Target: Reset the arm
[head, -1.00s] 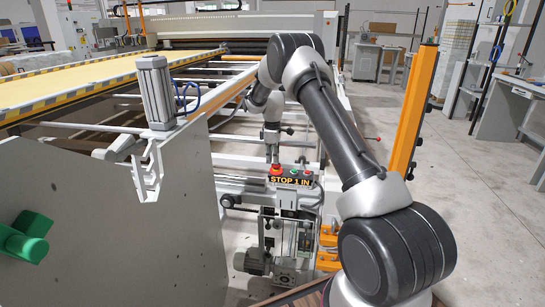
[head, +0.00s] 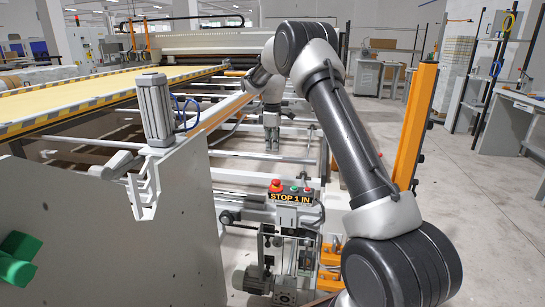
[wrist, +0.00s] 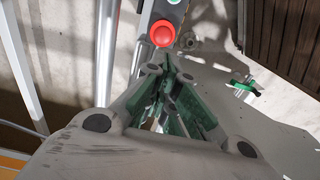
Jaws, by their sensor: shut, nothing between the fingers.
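My arm reaches forward over the machine frame and bends down at the wrist. My gripper (head: 271,138) hangs fingers down above the "STOP 1 IN" control box (head: 297,197), apart from it. In the wrist view my gripper's fingers (wrist: 170,68) are closed together with nothing between them. The red mushroom button (head: 276,186) stands at the left of the box top, with smaller buttons to its right. The red button also shows just past the fingertips in the wrist view (wrist: 162,33), with a green button (wrist: 174,2) beside it.
A large grey side plate (head: 110,235) stands at left with a motor cylinder (head: 154,110) on top. Rails (head: 262,155) cross behind the box. An orange post (head: 415,125) rises right of my arm. Open floor (head: 465,215) lies at right.

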